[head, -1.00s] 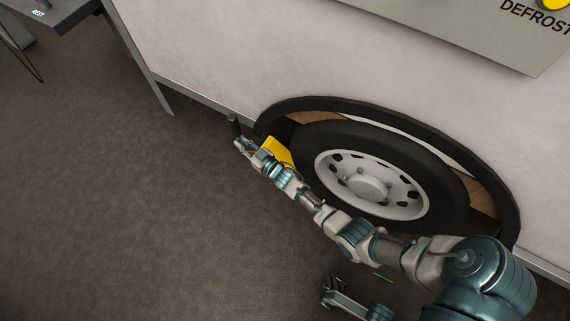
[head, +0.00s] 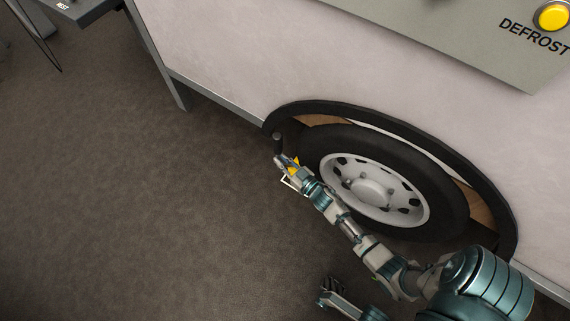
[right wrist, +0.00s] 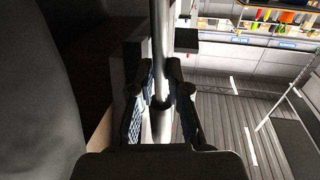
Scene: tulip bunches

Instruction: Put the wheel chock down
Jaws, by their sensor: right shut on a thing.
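The yellow wheel chock (head: 294,164) is at the left side of the tyre (head: 318,150) in the head view, mostly hidden by my right gripper (head: 282,161). A dark upright handle (head: 277,143) rises at the gripper's tip. In the right wrist view my right gripper (right wrist: 160,95) is shut on a grey bar (right wrist: 160,45) of the chock. I cannot tell whether the chock touches the floor or the tyre. My left gripper (head: 332,287) seems to be the small dark-fingered one at the bottom; its opening is unclear.
A wheel arch (head: 385,122) in a pale wall (head: 230,60) surrounds the wheel. A white outline (head: 290,183) shows by the gripper. A grey panel (head: 460,40) has a yellow button (head: 553,15). A dark table (head: 75,12) stands upper left. The brown floor (head: 150,220) at left is clear.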

